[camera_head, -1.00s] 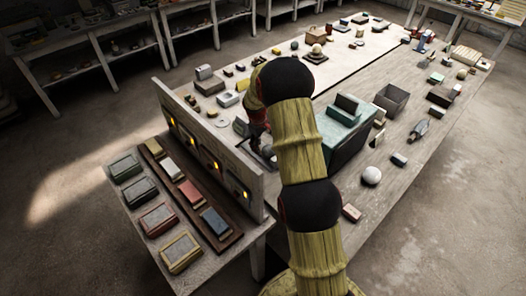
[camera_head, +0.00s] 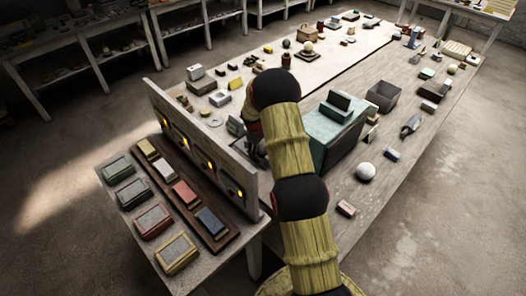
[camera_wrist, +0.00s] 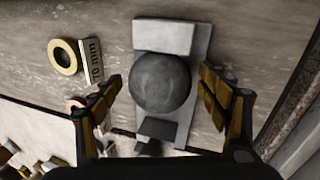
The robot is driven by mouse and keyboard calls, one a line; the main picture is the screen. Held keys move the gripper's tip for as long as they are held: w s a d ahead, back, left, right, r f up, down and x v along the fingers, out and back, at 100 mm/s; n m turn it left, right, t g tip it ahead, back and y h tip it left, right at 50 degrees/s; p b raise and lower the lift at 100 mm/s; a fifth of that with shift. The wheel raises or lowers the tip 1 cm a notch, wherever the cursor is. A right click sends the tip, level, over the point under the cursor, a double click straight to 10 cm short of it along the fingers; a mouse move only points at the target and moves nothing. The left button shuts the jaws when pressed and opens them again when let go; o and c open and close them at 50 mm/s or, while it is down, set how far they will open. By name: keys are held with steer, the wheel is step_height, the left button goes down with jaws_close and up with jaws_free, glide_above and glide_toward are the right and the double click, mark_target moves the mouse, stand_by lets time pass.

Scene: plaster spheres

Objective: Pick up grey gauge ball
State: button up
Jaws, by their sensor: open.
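The grey gauge ball (camera_wrist: 160,81) shows in the wrist view, resting on a grey stand with a pale block (camera_wrist: 163,37) at its far end. My gripper (camera_wrist: 160,92) is open, with one finger on the left and one on the right of the ball. How high the fingertips are relative to the ball I cannot tell. In the head view my arm hides the ball and most of the gripper.
A yellow ring (camera_wrist: 65,57) and a label block marked "mm" (camera_wrist: 91,61) lie left of the ball. The upright panel with yellow lights (camera_head: 200,150) stands close to the gripper. A green box (camera_head: 325,130) and a white ball (camera_head: 365,172) are right of my arm.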

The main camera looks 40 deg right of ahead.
steer(key=shift+c, duration=0.9)
steer(key=c, duration=1.6)
steer(key=shift+r, duration=0.1)
jaws_close()
